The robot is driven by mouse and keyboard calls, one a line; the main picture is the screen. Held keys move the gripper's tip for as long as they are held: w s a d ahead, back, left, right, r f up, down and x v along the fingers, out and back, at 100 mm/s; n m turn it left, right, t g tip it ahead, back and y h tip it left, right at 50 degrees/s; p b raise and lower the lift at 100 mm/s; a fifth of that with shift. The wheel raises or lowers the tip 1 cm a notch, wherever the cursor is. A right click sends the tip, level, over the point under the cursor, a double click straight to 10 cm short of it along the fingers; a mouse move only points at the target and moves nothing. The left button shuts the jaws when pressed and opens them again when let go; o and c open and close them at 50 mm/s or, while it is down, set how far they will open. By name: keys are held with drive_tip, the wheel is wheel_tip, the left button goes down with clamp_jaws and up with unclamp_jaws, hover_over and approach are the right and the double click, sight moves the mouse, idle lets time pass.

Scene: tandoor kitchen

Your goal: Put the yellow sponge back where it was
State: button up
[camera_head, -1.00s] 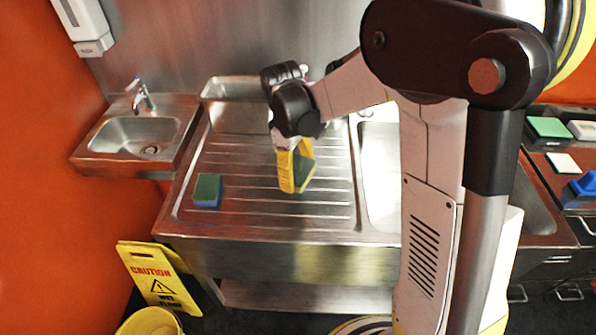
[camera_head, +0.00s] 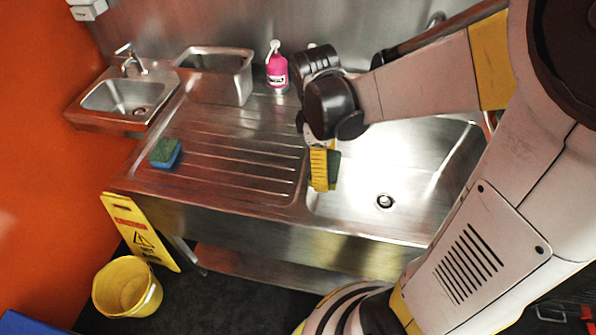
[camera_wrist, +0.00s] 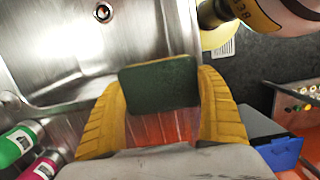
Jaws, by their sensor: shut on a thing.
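My gripper (camera_head: 322,172) hangs over the left edge of the large sink basin (camera_head: 420,165), its yellow fingers pointing down. In the wrist view the fingers (camera_wrist: 163,105) are shut on a sponge (camera_wrist: 160,84), whose dark green scouring face shows between them. The held sponge's green side (camera_head: 334,168) also shows in the head view; its yellow part cannot be told apart from the yellow fingers. A second sponge, blue with a green top (camera_head: 164,152), lies at the left of the ribbed drainboard (camera_head: 215,165).
A pink bottle (camera_head: 277,70) stands at the back, right of a small steel tub (camera_head: 215,75). A small hand sink (camera_head: 128,97) is at left. A yellow caution sign (camera_head: 140,235) and a bucket (camera_head: 127,290) stand below. The drainboard's middle is clear.

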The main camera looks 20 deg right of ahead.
drive_tip(key=shift+s+d+f, duration=0.1)
drive_tip(key=shift+f, duration=0.1)
drive_tip(key=b, duration=0.4)
hover_over(288, 179)
wheel_tip(288, 179, down, 7)
drive_tip(key=shift+r, duration=0.15)
drive_tip(key=shift+f+b, duration=1)
drive_tip(key=shift+f, duration=0.95)
drive_tip(key=shift+f, duration=0.1)
